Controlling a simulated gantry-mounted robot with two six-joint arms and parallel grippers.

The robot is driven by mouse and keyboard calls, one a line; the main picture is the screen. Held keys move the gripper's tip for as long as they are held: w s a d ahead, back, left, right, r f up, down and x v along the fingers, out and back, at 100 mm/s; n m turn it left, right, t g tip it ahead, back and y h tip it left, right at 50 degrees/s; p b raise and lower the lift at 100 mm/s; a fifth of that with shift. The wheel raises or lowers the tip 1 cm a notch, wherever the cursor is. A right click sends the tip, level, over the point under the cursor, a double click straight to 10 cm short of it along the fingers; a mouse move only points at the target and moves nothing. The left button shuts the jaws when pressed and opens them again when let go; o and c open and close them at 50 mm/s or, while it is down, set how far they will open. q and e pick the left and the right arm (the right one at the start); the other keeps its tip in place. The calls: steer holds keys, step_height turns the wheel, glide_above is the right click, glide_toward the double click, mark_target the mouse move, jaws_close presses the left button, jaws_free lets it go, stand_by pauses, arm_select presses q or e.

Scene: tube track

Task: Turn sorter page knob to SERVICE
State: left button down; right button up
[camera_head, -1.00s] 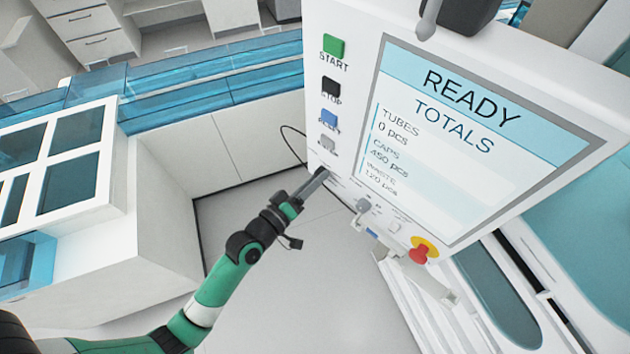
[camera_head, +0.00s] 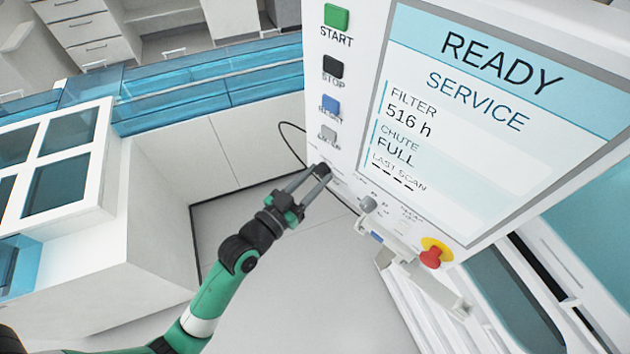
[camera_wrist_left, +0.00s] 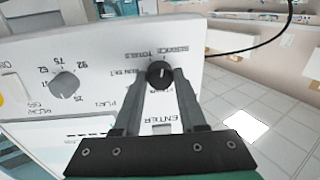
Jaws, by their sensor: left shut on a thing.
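The sorter page knob (camera_wrist_left: 160,74) is a small round black knob with a light pointer line, on the white panel in the left wrist view. Small page labels are printed around it, upside down in this view. My left gripper (camera_wrist_left: 161,82) is shut on the knob, with a finger on either side. In the head view my left gripper (camera_head: 322,171) reaches the panel's lower left, and its fingers hide the knob. The screen (camera_head: 490,110) reads READY and SERVICE, with filter, chute and last scan lines. My right gripper is not in view.
START (camera_head: 337,16), STOP (camera_head: 333,67) and a blue button (camera_head: 331,104) run down the panel's left side. A red emergency stop (camera_head: 432,257) sits at the lower right. A grey dial (camera_wrist_left: 65,84) is beside the knob. A black cable (camera_wrist_left: 262,42) loops nearby.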

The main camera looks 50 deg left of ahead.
arm_select(q)
steer(key=shift+m+b, duration=0.5)
steer(key=shift+m, duration=0.5)
steer(key=shift+c, duration=2.4)
jaws_free()
steer(key=s+d+b, duration=0.1)
steer(key=s, duration=1)
steer(key=shift+s+d, duration=0.2)
steer(key=shift+s, duration=0.1)
